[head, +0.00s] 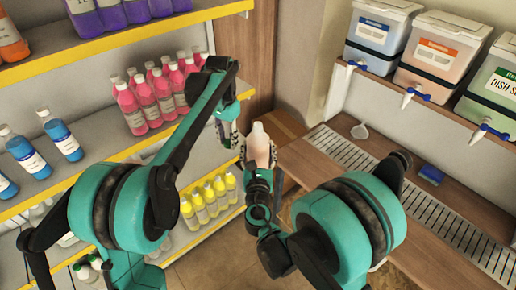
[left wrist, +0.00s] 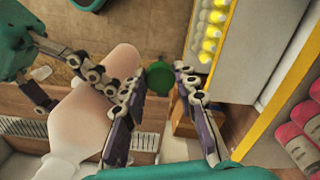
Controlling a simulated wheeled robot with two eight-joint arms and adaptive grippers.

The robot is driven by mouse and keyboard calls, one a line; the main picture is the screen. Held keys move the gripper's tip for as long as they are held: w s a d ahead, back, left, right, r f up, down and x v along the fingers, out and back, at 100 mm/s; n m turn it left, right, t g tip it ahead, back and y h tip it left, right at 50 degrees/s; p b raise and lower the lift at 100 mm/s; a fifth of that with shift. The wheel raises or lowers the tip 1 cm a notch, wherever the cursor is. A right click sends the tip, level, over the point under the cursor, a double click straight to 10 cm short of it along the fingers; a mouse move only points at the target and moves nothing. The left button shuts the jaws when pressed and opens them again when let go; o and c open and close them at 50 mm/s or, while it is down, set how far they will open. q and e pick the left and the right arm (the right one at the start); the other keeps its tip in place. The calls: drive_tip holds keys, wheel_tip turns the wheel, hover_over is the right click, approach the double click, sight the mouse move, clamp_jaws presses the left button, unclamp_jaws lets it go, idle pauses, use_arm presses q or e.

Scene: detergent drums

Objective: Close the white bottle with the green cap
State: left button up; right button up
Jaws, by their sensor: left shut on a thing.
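The white bottle (head: 260,143), pale and pinkish in this light, is held up in my right gripper (head: 259,160), whose fingers flank it. In the left wrist view the bottle (left wrist: 85,115) is large at the left, with its narrow neck at the lower left and my right gripper's fingers against its body. My left gripper (head: 228,128) is beside the bottle's upper part, to its left. In the left wrist view the green cap (left wrist: 158,77) shows between the fingertips of my left gripper (left wrist: 157,85), apart from the bottle's neck.
Shelves with pink bottles (head: 158,95), blue bottles (head: 58,135) and yellow bottles (head: 208,200) stand at the left. Tap containers (head: 440,55) line the right ledge, above a wooden counter with a metal grate (head: 440,215). A blue sponge (head: 431,174) lies there.

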use_arm(q)
drive_tip(key=d+r+m, duration=0.3)
drive_tip(key=d+r, duration=0.1)
drive_tip(key=r, duration=0.6)
wheel_tip(320, 180, up, 8)
drive_tip(key=f+m, duration=0.1)
drive_tip(key=m, duration=0.1)
hover_over(257, 133)
drive_tip(key=w, duration=0.1)
drive_tip(key=shift+w+r, duration=0.1)
drive_tip(key=shift+r, duration=0.15)
drive_tip(key=shift+f, duration=2)
drive_tip(key=shift+f, duration=0.85)
drive_tip(key=shift+f, duration=0.55)
